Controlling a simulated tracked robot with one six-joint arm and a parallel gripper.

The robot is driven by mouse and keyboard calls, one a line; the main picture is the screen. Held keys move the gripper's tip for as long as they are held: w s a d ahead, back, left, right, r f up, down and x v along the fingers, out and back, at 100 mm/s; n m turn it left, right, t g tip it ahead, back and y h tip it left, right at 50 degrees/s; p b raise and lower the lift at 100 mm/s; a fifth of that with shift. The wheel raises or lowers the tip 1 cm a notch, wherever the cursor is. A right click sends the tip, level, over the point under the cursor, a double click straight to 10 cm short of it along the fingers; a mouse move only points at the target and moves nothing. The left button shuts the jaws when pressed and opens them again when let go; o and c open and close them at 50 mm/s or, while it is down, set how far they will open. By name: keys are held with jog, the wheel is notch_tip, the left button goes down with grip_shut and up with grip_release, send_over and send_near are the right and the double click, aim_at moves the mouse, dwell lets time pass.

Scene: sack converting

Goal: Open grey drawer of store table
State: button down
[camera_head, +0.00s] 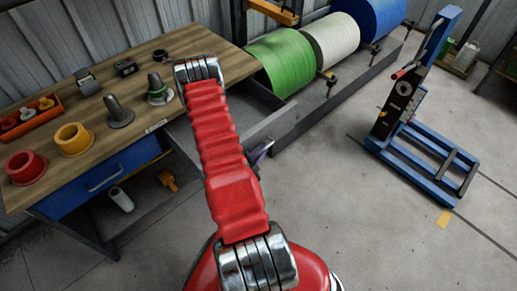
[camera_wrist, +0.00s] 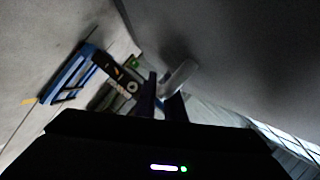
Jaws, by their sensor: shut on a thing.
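The store table (camera_head: 100,108) has a wooden top and stands at the left in the head view. Its grey drawer (camera_head: 275,124) is pulled out from under the right part of the top, and its inside shows. My red arm hides part of it. My gripper (camera_head: 262,150) is at the outer face of the drawer front, mostly hidden behind the arm. In the wrist view my gripper (camera_wrist: 162,98) has its dark fingers shut on the light grey handle (camera_wrist: 180,76), with the grey drawer front (camera_wrist: 225,45) beside it.
A blue drawer (camera_head: 100,177) at the left of the table is shut. Rings, plugs and a red tray (camera_head: 28,118) are on the top. Green, white and blue rolls (camera_head: 281,62) stand behind a grey rail. A blue stand (camera_head: 420,160) is at the right; floor between is clear.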

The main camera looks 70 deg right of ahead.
jog(key=shift+d, duration=0.1)
jog(key=c, duration=2.1)
grip_release()
jog(key=shift+w+a, duration=0.1)
jog(key=shift+a, duration=0.1)
jog(key=v, duration=1.3)
jog(key=shift+a, duration=0.25)
